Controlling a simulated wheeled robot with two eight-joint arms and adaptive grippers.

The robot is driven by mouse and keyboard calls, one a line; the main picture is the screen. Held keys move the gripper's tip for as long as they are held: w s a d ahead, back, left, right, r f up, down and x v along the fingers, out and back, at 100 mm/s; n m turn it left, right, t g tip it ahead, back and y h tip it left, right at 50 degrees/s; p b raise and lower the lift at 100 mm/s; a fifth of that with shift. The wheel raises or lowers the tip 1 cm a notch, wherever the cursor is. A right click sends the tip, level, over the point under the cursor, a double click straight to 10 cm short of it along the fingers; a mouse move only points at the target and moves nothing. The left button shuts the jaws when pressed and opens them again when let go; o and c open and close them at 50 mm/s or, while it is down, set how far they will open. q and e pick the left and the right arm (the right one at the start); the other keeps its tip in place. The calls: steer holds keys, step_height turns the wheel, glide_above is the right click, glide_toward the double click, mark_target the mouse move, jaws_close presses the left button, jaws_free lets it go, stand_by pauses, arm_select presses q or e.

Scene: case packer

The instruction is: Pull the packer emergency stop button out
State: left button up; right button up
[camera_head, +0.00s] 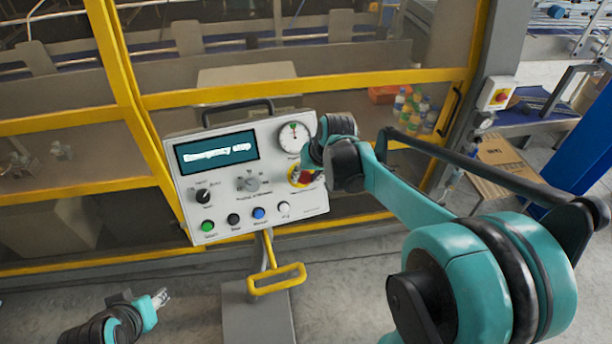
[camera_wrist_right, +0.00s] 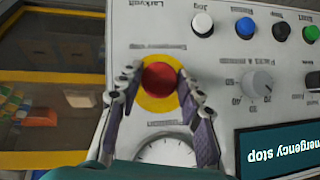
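The packer emergency stop is a round red button (camera_wrist_right: 160,79) on a yellow disc, on the white control panel; in the head view the red button (camera_head: 306,176) is partly hidden by my right gripper. In the right wrist view my right gripper (camera_wrist_right: 162,85) is open, its two fingers on either side of the button. Gaps show between the fingertips and the red cap. The panel screen (camera_head: 216,151) reads "Emergency stop". My left gripper (camera_head: 161,298) is low at the left, away from the panel; its finger opening is too small to judge.
The panel (camera_head: 225,229) also carries a gauge (camera_head: 294,136), knobs and several coloured buttons. A yellow handle (camera_head: 277,279) is below it. Yellow-framed guards (camera_head: 300,88) stand behind. Another red button on a white box (camera_head: 498,95) is on the post at right.

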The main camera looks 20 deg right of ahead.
steer(key=shift+s+a+r, duration=0.1)
steer(key=shift+s+r, duration=0.15)
steer(key=shift+s, duration=0.2)
steer(key=shift+c, duration=0.4)
steer(key=o, duration=1.2)
steer(key=shift+o, duration=0.5)
steer(key=shift+s, duration=0.15)
steer(key=shift+r, duration=0.1)
